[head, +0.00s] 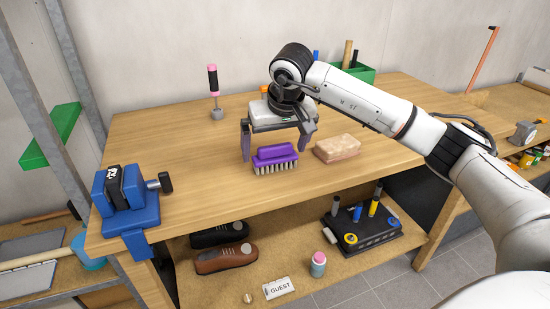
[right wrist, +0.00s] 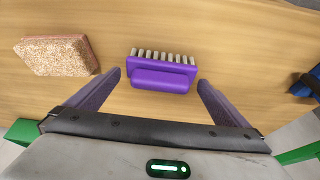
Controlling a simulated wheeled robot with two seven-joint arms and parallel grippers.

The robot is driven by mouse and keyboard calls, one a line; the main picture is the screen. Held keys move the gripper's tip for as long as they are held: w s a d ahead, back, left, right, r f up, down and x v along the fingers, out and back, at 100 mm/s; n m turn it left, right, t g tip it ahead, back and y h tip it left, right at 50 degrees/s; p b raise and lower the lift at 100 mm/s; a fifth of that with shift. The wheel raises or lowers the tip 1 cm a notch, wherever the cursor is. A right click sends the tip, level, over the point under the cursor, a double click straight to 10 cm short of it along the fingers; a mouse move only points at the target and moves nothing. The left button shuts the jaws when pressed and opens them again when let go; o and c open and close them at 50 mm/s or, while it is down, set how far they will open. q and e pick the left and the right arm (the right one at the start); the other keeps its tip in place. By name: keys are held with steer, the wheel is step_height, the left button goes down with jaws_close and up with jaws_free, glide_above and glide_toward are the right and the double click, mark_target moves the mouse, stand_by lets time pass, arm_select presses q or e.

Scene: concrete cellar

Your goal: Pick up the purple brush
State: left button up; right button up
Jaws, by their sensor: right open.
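The purple brush (head: 274,155) lies on the wooden workbench (head: 210,185), with its pale bristles toward the front edge in the head view. In the right wrist view the brush (right wrist: 162,75) lies ahead of and between the two fingertips. My right gripper (head: 279,146) is open and empty, with its fingers spread wider than the brush, close above and behind it. The fingers also show in the right wrist view (right wrist: 158,82) and do not appear to touch the brush. My left gripper is not in view.
A tan sponge-like block (head: 338,148) lies right of the brush. A blue vise (head: 130,205) is clamped at the bench's left corner. A pink-and-black screwdriver (head: 213,85) stands behind, and a green bin (head: 355,72) sits at the back. The bench left of the brush is clear.

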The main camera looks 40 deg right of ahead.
mark_target(275, 145)
steer(key=c, duration=1)
steer(key=shift+r, duration=0.1)
step_height(275, 145, up, 10)
steer(key=shift+f, duration=0.1)
